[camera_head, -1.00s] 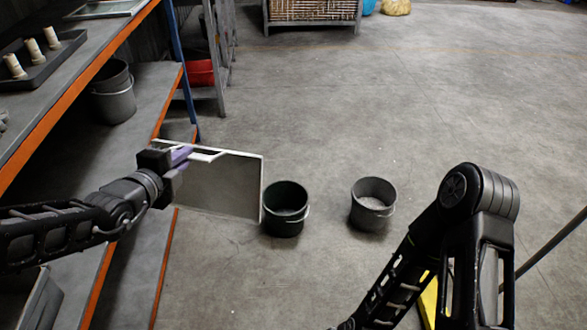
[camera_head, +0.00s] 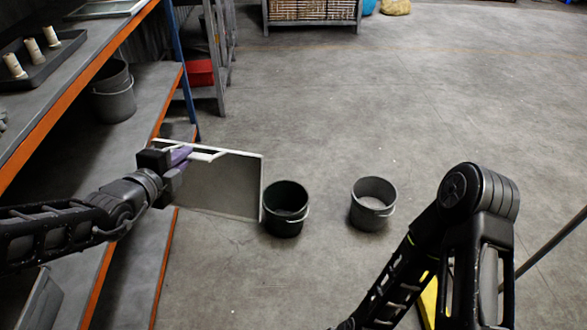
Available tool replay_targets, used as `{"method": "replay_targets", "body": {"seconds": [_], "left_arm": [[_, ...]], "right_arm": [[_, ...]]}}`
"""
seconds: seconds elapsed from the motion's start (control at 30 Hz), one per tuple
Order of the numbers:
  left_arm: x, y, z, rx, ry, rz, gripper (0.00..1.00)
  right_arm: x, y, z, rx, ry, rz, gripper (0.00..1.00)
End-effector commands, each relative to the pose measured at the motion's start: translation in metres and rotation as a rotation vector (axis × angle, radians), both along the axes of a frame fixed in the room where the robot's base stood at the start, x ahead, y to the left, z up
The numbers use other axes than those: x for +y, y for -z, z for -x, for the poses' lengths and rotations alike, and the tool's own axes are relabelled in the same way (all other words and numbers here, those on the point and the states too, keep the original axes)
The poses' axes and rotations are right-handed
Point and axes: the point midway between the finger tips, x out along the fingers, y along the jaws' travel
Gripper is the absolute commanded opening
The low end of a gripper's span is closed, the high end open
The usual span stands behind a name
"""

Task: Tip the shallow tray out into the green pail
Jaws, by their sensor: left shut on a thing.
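The shallow tray (camera_head: 222,186) is grey with a pale rim. My left gripper (camera_head: 182,160) is shut on the tray's left end, and the tray is steeply tilted with its broad face toward me. Its right edge is right beside the dark green pail (camera_head: 286,222) in the picture. I cannot tell whether it overhangs the rim.
A grey bucket (camera_head: 373,205) stands on the floor right of the green pail. Shelving with orange edges (camera_head: 78,95) fills the left side and holds another bucket (camera_head: 114,95) and a dark tray with pale cylinders (camera_head: 40,62).

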Motion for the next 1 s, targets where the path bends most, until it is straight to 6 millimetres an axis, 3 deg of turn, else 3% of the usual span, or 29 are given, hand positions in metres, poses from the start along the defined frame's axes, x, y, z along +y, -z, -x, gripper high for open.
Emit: {"method": "replay_targets", "body": {"seconds": [0.7, 1.0], "left_arm": [[-0.001, 0.002, -0.001, -0.174, 0.002, 0.052, 0.00], [0.000, -0.002, 0.000, -0.212, 0.001, 0.064, 0.00]], "right_arm": [[0.000, 0.037, 0.000, 0.000, 0.000, 0.000, 0.36], [0.000, 0.041, 0.000, 0.000, 0.000, 0.000, 0.36]]}}
